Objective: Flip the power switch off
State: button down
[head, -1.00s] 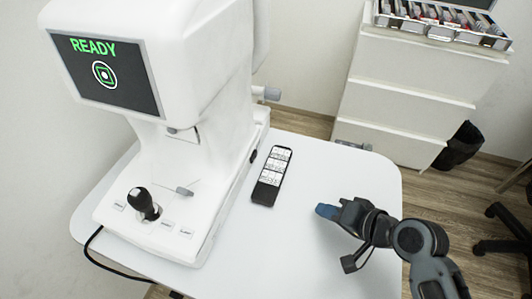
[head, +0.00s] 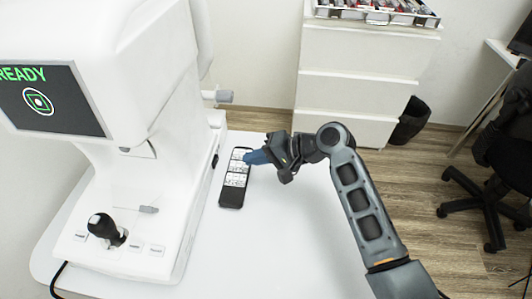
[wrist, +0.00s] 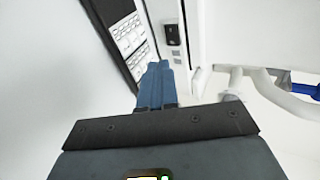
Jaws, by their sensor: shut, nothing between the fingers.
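The eye-test machine (head: 140,75) is white, and its screen (head: 45,100) reads READY in green. A small black switch (head: 215,160) sits on the lower right side of its base. In the wrist view the black switch (wrist: 173,34) lies just beyond the fingertips, slightly right of them, on a white wall. Whether it is on or off is too small to tell. My gripper (head: 250,157) has blue fingers, shut and empty, pointing left toward the machine's side. The closed fingertips (wrist: 157,66) appear apart from the switch.
A black handheld device (head: 232,194) with white labels lies on the white table (head: 270,240), under and beside my fingers. A black joystick (head: 105,228) stands on the machine's base. A drawer cabinet (head: 350,85) with a lens case stands behind. The table's right part is clear.

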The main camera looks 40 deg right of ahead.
aim_at(218, 159)
jog(key=x, duration=0.2)
jog(key=r+x, duration=0.1)
jog(key=x, duration=0.2)
jog(key=shift+w+a+f+p, duration=0.1)
jog(key=shift+w+a+p, duration=0.25)
jog(key=shift+w+a, duration=0.5)
jog(key=shift+w, duration=0.25)
jog(key=shift+w+f+n+y+b, duration=0.15)
jog(key=shift+w+n+y+b, duration=0.15)
jog(key=shift+w+n+b, duration=0.1)
jog(key=shift+w+a+r+n+g+y, duration=0.1)
jog(key=shift+w+r+n+g+y, duration=0.2)
jog(key=shift+n+g, duration=0.15)
